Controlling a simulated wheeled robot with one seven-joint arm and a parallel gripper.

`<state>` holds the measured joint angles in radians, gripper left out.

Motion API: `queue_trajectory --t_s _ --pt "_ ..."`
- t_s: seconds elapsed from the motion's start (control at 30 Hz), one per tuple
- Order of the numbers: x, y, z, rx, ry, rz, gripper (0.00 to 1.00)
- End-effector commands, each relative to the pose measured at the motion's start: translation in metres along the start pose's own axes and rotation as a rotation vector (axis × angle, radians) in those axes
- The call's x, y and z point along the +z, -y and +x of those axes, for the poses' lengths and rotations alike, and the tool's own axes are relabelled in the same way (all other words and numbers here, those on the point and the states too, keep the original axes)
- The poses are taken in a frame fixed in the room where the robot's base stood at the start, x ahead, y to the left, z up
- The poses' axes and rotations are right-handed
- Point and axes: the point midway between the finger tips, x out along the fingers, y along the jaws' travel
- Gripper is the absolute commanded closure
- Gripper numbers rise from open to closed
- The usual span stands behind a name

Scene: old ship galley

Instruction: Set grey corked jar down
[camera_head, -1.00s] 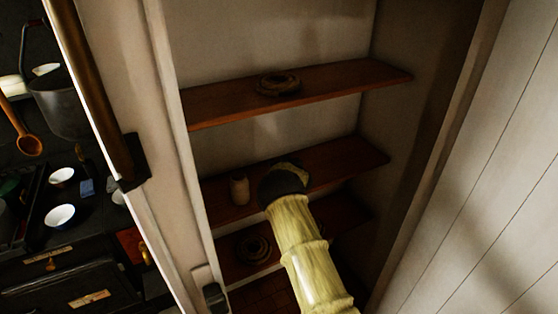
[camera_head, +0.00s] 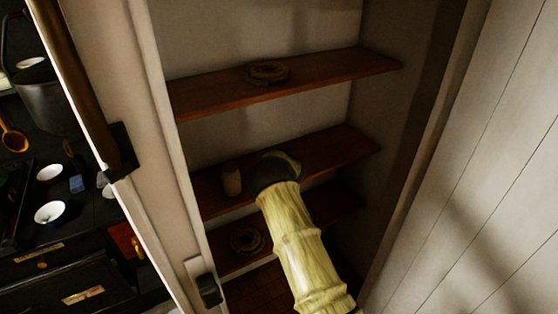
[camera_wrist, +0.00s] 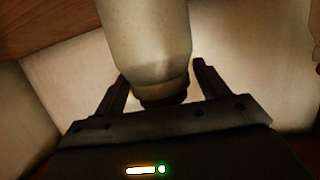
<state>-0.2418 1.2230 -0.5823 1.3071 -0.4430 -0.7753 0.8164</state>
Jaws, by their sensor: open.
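The grey corked jar (camera_wrist: 148,40) fills the upper middle of the wrist view, pale, with its dark brown cork end (camera_wrist: 165,91) toward my gripper. My gripper (camera_wrist: 160,72) is open, with one dark finger on each side of the jar and narrow gaps beside it. The jar's far end is cut off by the frame, so its contact with the shelf is not visible. In the head view my gripper (camera_head: 274,168) is at the middle shelf (camera_head: 325,153). It hides its fingertips, and I cannot make out the grey jar there.
A small tan jar (camera_head: 232,180) stands left of my gripper on the middle shelf. Coiled, ring-shaped items lie on the upper shelf (camera_head: 268,72) and lower shelf (camera_head: 247,240). Cupboard walls close in both sides. The middle shelf's right end looks clear.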

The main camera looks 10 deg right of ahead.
Motion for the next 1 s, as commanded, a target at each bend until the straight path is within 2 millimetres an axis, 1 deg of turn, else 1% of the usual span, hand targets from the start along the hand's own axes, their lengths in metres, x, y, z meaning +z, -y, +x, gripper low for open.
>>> queue_trajectory --t_s 0.37,0.7,0.8,0.9,1.0 --pt "0.002 0.001 -0.043 0.0 -0.001 0.002 0.27" --pt "0.002 0.0 -0.089 0.0 -0.001 0.002 0.27" --pt "0.001 0.0 -0.101 0.0 -0.002 0.002 0.27" --pt "0.001 0.001 -0.108 -0.002 -0.001 0.001 0.27" --pt "0.001 0.001 -0.111 -0.002 -0.001 0.0 0.27"
